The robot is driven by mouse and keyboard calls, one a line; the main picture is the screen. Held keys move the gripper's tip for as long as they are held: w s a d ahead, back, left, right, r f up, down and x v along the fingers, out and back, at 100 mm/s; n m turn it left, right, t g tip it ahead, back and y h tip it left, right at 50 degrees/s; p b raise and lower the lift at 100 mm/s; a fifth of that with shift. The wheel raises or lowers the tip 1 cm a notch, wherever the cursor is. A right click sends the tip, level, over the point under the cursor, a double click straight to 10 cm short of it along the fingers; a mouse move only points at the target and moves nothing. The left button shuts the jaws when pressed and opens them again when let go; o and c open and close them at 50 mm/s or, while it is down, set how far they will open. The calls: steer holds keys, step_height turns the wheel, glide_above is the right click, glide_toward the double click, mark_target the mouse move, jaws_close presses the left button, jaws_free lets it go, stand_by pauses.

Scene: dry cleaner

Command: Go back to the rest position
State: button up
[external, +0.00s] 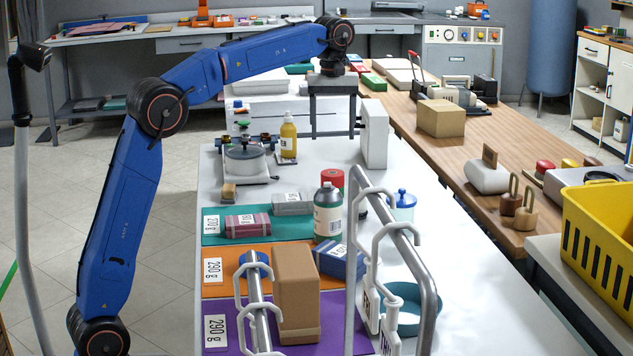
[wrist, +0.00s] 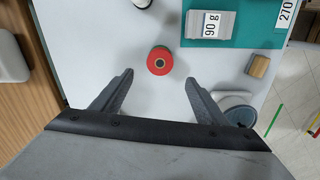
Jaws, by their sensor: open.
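My gripper (external: 333,134) hangs pointing down above the far part of the white table (external: 460,300), with its two grey fingers spread apart. In the wrist view, the open fingers (wrist: 159,82) have nothing between them. A red round thing with a dark centre (wrist: 159,60) stands on the table just beyond the fingertips, apart from them. In the external view, this red thing (external: 332,178) is partly hidden behind a dark grey bottle (external: 328,218). My blue arm reaches over from the left.
Close by are a yellow bottle (external: 288,138), a scale with a round pan (external: 245,160), a small wooden block (external: 229,192) and a white upright box (external: 374,133). Green (external: 212,238), orange and purple mats hold labelled parcels. A metal rail (external: 402,245) with hooks stands in front.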

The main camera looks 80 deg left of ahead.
steer(key=shift+r, duration=0.55)
steer(key=s+d+r+m+t, duration=0.2)
steer(key=s+d+r+m, duration=0.15)
steer(key=s+d, duration=0.8)
steer(key=s+d+f+m+t, duration=0.1)
steer(key=s+d+f+m, duration=0.1)
steer(key=s+d, duration=0.45)
steer(key=s+d+f+m+t, duration=0.1)
steer(key=s+d+f+m, duration=0.2)
steer(key=s+d, duration=0.35)
steer(key=s+d+f+m+t, duration=0.2)
steer(key=s+d+f+m, duration=0.3)
steer(key=s+f, duration=0.9)
steer(key=s+f+m+g, duration=0.1)
steer(key=s+f+m, duration=0.1)
steer(key=f, duration=0.7)
steer(key=shift+s+a+m, duration=0.25)
steer(key=shift+s+m, duration=0.1)
steer(key=shift+s, duration=0.35)
